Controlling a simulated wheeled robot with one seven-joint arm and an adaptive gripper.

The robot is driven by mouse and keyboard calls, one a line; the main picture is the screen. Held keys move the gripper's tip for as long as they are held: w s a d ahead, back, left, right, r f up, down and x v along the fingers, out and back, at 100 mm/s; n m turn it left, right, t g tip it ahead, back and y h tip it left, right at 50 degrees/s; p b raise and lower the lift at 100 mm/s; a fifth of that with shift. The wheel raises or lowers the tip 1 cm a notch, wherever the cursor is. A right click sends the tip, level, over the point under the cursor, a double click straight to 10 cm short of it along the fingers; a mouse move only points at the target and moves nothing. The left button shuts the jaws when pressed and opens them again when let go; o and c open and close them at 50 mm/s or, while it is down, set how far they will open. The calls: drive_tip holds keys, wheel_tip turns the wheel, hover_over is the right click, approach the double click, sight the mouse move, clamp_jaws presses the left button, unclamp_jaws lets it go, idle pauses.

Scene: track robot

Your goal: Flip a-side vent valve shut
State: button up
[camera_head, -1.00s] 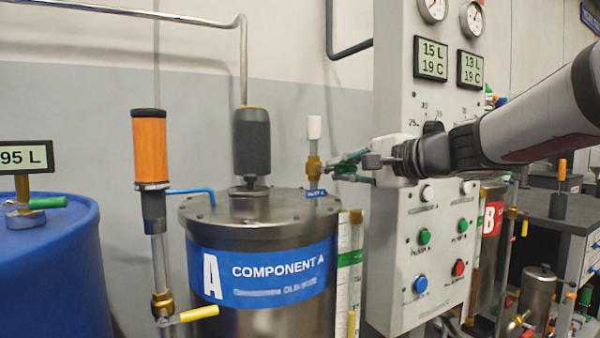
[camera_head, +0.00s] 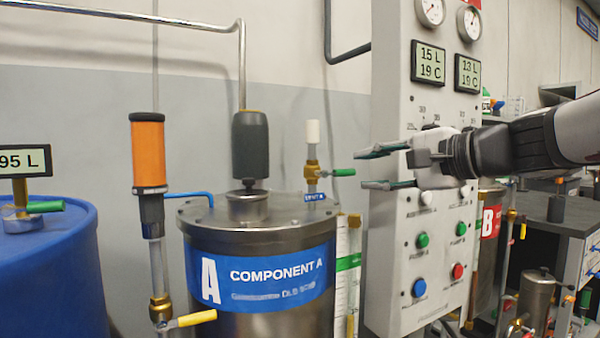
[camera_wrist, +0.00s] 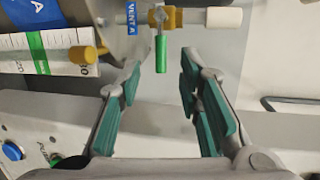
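The A-side vent valve is a brass body (camera_head: 312,170) on a thin upright pipe with a white cap, on the lid of the Component A tank (camera_head: 262,262). Its green handle (camera_head: 343,172) points right, level and crosswise to the upright pipe. A blue vent label (camera_head: 316,197) sits at its foot. My gripper (camera_head: 364,171) is open and empty, just right of the handle's tip, fingers facing it. In the wrist view the green handle (camera_wrist: 161,54) lies between and beyond the open fingertips, apart from them.
The grey control panel (camera_head: 395,250) with buttons and displays stands close behind and below my gripper. A dark motor (camera_head: 250,145) stands on the tank lid. An orange-topped pump (camera_head: 148,155) and blue drum (camera_head: 50,270) are at left.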

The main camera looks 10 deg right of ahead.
drive_tip(key=shift+v, duration=2.3)
drive_tip(key=s+a+f+n+g, duration=0.75)
drive_tip(key=s+a+f, duration=0.35)
drive_tip(key=s+f, duration=0.3)
drive_tip(key=s+d+f+n+g+h, duration=0.2)
drive_tip(key=s+f+g+h, duration=0.15)
drive_tip(key=s+f, duration=0.45)
drive_tip(key=s+d+f+n+g+h, duration=0.35)
drive_tip(key=s+f, duration=0.25)
drive_tip(key=s, duration=0.4)
wheel_tip(320, 180, up, 33)
drive_tip(key=t+p, duration=0.5)
drive_tip(key=p, duration=2.7)
drive_tip(key=shift+w+r+h, duration=0.2)
drive_tip(key=shift+w+h, duration=0.1)
drive_tip(key=shift+w, duration=0.1)
